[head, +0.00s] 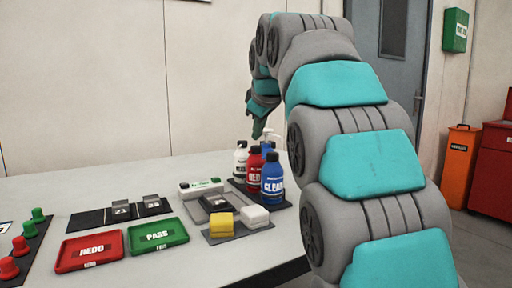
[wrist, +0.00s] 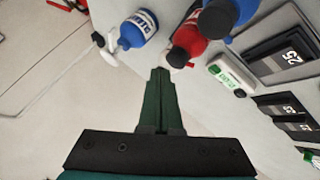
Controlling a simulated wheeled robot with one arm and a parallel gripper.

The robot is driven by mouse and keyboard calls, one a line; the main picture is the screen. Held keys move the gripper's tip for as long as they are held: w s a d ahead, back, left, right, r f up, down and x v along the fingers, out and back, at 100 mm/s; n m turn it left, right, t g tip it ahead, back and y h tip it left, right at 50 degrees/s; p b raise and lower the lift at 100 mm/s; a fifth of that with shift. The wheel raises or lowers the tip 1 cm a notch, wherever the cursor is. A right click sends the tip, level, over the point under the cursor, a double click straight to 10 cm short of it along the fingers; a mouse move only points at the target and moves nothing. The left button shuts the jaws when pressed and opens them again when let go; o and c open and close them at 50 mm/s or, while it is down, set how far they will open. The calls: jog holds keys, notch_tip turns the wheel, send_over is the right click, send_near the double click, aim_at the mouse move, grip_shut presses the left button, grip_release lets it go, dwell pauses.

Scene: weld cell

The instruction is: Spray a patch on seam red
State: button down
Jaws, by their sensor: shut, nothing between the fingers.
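My gripper (head: 258,130) is shut and empty, above and behind the bottle group in the head view. In the wrist view its closed fingertips (wrist: 161,73) point toward the bottles. A red bottle (wrist: 190,40) with a dark cap is just beyond the tips; it also shows in the head view (head: 254,174). In the head view, a blue CLEAN bottle (head: 272,186) and a white bottle (head: 240,160) stand beside the red one. I cannot pick out a seam named red.
Dark plates numbered 21 (head: 121,209) and 25 (head: 152,203) lie on the table. A red REDO tray (head: 89,251), green PASS tray (head: 158,235), yellow block (head: 222,222) and white block (head: 254,215) sit in front. A white device (head: 200,187) lies left of the bottles.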

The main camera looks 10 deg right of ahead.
aim_at(258, 148)
jog(key=shift+f, duration=0.1)
jog(key=shift+f, duration=0.3)
jog(key=shift+f+b, duration=0.5)
jog(key=shift+b, duration=0.05)
dwell(0.6)
dwell(0.4)
jog(key=shift+r+p, duration=0.75)
jog(key=shift+r, duration=0.15)
jog(key=shift+r+p, duration=1.55)
jog(key=shift+r, duration=1)
dwell(0.4)
